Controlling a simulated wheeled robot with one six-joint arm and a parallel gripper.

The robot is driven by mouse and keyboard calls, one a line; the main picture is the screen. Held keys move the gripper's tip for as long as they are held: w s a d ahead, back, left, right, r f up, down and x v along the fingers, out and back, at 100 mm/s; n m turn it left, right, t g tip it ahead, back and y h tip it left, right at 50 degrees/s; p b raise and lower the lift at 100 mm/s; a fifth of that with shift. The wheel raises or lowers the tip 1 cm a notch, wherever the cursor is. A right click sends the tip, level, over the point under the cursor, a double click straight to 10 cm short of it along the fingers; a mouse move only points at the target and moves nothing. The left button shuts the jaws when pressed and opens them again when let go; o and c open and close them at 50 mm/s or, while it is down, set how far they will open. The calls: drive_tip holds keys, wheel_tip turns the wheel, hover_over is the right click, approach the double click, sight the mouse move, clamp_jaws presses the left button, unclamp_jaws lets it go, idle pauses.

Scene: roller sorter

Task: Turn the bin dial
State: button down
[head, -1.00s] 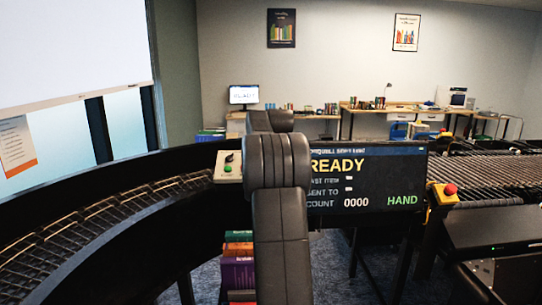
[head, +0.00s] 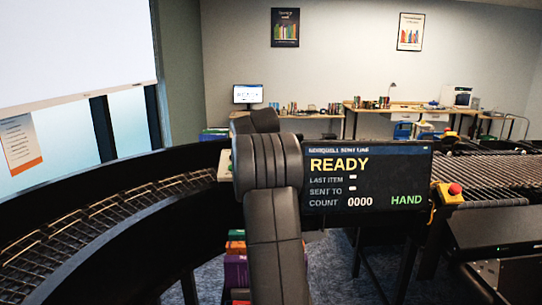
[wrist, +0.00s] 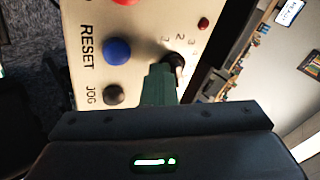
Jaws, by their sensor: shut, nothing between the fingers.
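The bin dial (wrist: 176,61) is a small dark knob on a cream control panel (wrist: 140,22), with printed numbers around it in the wrist view. My gripper (wrist: 161,70) shows there as green fingers closed together, empty, with the tips right beside the dial. I cannot tell whether they touch it. The fingers hide part of the number ring, and the dial's setting is unclear. In the head view only the left edge of the panel (head: 224,166) shows; my arm hides the dial and the gripper.
The panel also has a blue RESET button (wrist: 117,51), a dark JOG button (wrist: 114,95) and a small red lamp (wrist: 204,23). A display (head: 367,180) reads READY and HAND. A red stop button (head: 454,189) and roller conveyor (head: 490,168) lie at the right.

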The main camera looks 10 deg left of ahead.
drive_tip(key=shift+a+m+h, duration=0.3)
drive_tip(key=shift+m, duration=0.3)
drive_tip(key=shift+a, duration=0.1)
drive_tip(key=shift+w+a, duration=0.1)
drive_tip(key=shift+r, duration=0.1)
idle(0.4)
drive_tip(key=shift+w+d+r+p, duration=0.25)
drive_tip(key=shift+d+r+p, duration=0.1)
drive_tip(key=shift+p, duration=0.2)
drive_tip(key=shift+s+d+r+b, duration=0.1)
drive_tip(key=shift+s+r+b, duration=0.15)
drive_tip(key=shift+r, duration=0.2)
drive_tip(key=b+v, duration=0.2)
drive_tip(key=v, duration=1)
drive_tip(key=shift+s+a+b, duration=0.3)
drive_tip(key=shift+s+a, duration=0.05)
drive_tip(key=shift+s, duration=0.1)
drive_tip(key=shift+w+f, duration=0.1)
drive_tip(key=shift+f, duration=0.05)
